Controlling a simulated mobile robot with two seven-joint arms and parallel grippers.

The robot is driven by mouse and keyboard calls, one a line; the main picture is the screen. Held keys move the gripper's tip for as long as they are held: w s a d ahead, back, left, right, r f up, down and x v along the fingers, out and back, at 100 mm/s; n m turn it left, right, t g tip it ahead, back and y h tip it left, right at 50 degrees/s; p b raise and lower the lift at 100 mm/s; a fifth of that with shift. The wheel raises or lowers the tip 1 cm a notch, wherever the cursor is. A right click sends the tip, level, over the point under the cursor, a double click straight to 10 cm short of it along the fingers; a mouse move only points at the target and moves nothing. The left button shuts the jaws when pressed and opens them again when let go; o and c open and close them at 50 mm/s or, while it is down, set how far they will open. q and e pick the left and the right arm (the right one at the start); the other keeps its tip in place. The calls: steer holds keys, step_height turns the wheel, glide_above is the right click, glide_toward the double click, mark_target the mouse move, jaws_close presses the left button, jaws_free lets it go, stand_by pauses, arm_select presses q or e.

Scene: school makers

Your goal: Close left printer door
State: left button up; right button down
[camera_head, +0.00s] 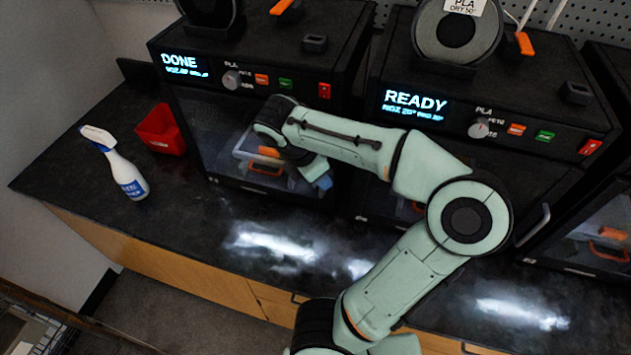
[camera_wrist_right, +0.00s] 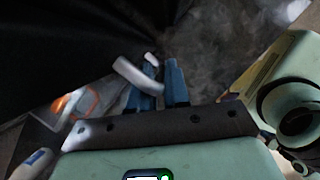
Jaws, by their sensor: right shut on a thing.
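The left printer (camera_head: 232,58) stands at the back of the counter, and its display reads DONE. Its dark glass door (camera_head: 212,128) covers the front, with an orange part (camera_wrist_right: 88,102) visible through the glass in the right wrist view. My right gripper (camera_head: 323,183) is at the door's right side, partly hidden behind my arm. In the right wrist view its blue fingers (camera_wrist_right: 160,86) are shut on the pale curved door handle (camera_wrist_right: 130,73). The door looks close to the printer front, but I cannot tell whether a gap remains. My left gripper is not in view.
A right printer (camera_head: 490,75) reading READY stands beside it, partly behind my right arm. A spray bottle (camera_head: 125,172) and a red bin (camera_head: 160,130) stand left of the left printer. The dark counter (camera_head: 200,240) in front is clear.

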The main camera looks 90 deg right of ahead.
steer(key=shift+s+d+r, duration=0.1)
steer(key=shift+d+r, duration=0.05)
steer(key=shift+d, duration=0.05)
steer(key=c, duration=1.2)
jaws_free()
steer(key=p+v, duration=0.2)
steer(key=v, duration=1.1)
steer(key=shift+a+r, duration=0.2)
